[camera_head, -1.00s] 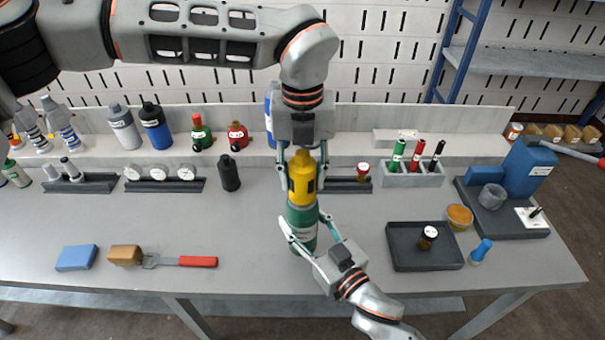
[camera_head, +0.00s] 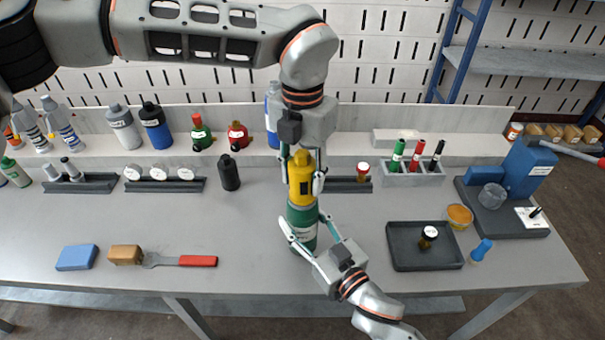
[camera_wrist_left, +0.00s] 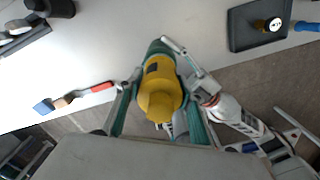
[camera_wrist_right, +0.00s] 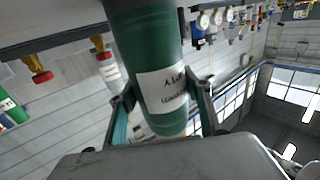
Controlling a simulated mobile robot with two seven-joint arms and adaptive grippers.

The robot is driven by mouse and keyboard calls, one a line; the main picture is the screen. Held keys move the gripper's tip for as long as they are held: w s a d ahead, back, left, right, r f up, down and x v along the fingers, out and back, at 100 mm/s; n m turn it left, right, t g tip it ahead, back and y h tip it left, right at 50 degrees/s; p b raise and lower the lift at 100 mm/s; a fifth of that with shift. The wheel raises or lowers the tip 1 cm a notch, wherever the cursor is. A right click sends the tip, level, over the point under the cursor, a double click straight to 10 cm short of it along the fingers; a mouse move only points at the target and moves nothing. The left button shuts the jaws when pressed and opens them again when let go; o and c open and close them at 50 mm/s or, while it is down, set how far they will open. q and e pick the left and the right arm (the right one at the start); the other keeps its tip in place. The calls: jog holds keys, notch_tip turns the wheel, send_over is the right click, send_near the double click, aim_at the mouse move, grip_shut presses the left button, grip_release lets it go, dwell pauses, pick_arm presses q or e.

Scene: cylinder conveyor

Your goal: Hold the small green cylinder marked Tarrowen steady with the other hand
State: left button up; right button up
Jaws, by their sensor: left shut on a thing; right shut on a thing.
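A green cylinder (camera_head: 302,238) with a white label stands upright near the table's front middle. Whether its base touches the table is unclear. A yellow part (camera_head: 302,167) with a narrower top sits directly on it, in line. My left gripper (camera_head: 303,184) comes from above and is shut on the yellow part, also seen in the left wrist view (camera_wrist_left: 160,90). My right gripper (camera_head: 305,226) comes from the front right and is shut around the green cylinder. In the right wrist view the green cylinder (camera_wrist_right: 145,50) fills the jaws; its label is only partly legible, apparently starting "Al".
A dark tray (camera_head: 400,260) with a small dark, white-topped item lies to the right. A blue block (camera_head: 77,257), a brown block (camera_head: 125,254) and a red-handled tool (camera_head: 197,261) lie left. A black bottle (camera_head: 229,173) stands behind left. The table between is clear.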

pick_arm(q)
jog(key=shift+m, duration=0.6)
jog(key=o, duration=1.4)
jog(key=shift+o, duration=0.2)
notch_tip(320, 180, up, 12)
pick_arm(e)
jog(key=o, duration=1.3)
